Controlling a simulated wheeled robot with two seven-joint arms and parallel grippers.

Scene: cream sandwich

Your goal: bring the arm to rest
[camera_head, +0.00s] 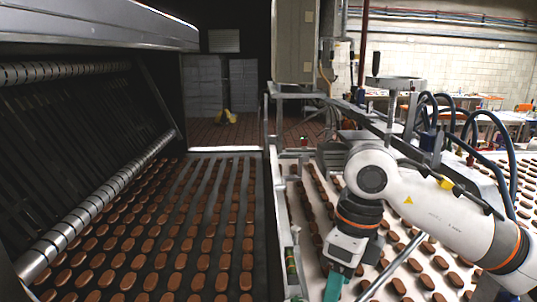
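My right arm (430,210), white with dark and orange bands, comes in from the right and bends downward over the right-hand belt. Its gripper (340,285) points down at the bottom edge of the picture, with a teal part showing at its end. The fingertips are cut off or hard to make out, so I cannot tell whether it is open or shut, or whether it holds anything. My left arm and gripper do not show.
Brown oval biscuits (205,230) lie in rows on the dark left belt. More lie on the pale right belt (305,235) under my arm. A metal rail (275,190) divides the belts. A large machine (80,150) stands at left. Dark hoses (495,140) arch behind my arm.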

